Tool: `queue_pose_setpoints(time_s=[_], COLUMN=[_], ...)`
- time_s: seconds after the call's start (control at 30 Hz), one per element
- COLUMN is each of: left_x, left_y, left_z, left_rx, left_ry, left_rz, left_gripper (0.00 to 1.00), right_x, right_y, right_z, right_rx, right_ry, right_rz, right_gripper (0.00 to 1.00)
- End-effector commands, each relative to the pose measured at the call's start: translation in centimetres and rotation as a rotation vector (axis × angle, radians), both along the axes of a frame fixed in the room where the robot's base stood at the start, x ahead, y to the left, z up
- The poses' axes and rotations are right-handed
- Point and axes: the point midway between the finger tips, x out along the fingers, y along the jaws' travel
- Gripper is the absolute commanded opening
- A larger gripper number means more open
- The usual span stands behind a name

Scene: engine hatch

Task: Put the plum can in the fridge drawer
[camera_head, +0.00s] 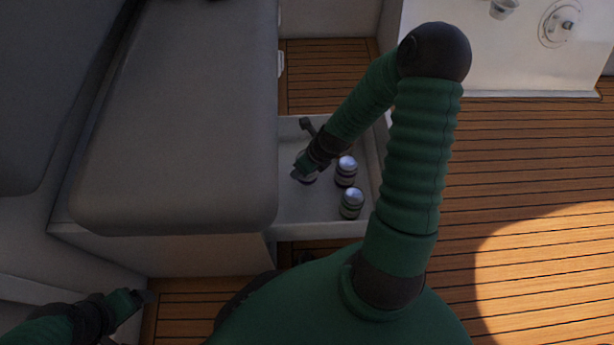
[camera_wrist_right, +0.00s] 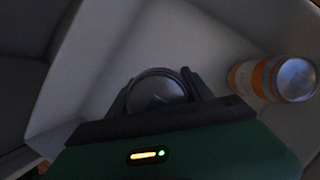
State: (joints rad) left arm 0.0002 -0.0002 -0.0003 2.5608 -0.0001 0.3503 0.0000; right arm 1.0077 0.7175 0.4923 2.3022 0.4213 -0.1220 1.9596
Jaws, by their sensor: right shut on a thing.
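My right gripper (camera_head: 302,172) is inside the open fridge drawer (camera_head: 318,229), toward its left side. It is shut on a can, whose round grey lid (camera_wrist_right: 158,90) shows between the fingers in the right wrist view. The can's side is mostly hidden, so I cannot tell its colour or whether its base touches the drawer floor. My left gripper (camera_head: 145,297) is low at the left, away from the drawer, and its finger gap is unclear.
Two other cans stand in the drawer, a farther one (camera_head: 346,171) and a nearer one (camera_head: 351,204). An orange and white can (camera_wrist_right: 272,78) shows at right in the wrist view. A grey cushioned seat (camera_head: 175,120) borders the drawer at left. Wooden floor (camera_head: 540,160) is clear at right.

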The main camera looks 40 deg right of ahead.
Motion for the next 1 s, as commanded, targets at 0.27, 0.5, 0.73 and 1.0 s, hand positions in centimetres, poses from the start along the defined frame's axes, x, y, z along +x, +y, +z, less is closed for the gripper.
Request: queue_pose_setpoints(time_s=[0.27,0.5,0.73,1.0], left_x=[0.0,0.0,0.0,0.0], left_y=[0.0,0.0,0.0,0.0], left_z=[-3.1,-2.9,-2.8,-2.8], left_rx=[0.0,0.0,0.0,0.0], left_ry=[0.0,-0.001,-0.001,-0.001], left_rz=[-0.001,0.0,-0.001,0.0], left_gripper=[0.81,0.81,0.81,0.81], right_x=[0.0,0.0,0.0,0.0], right_y=[-0.1,0.0,-0.1,-0.1], right_z=[-4.2,-4.0,-4.0,-3.9], right_rx=[0.0,0.0,0.0,0.0], right_ry=[-0.001,0.0,0.0,0.0], right_rz=[0.001,0.001,0.001,0.001], right_gripper=[0.0,0.0,0.81,0.81])
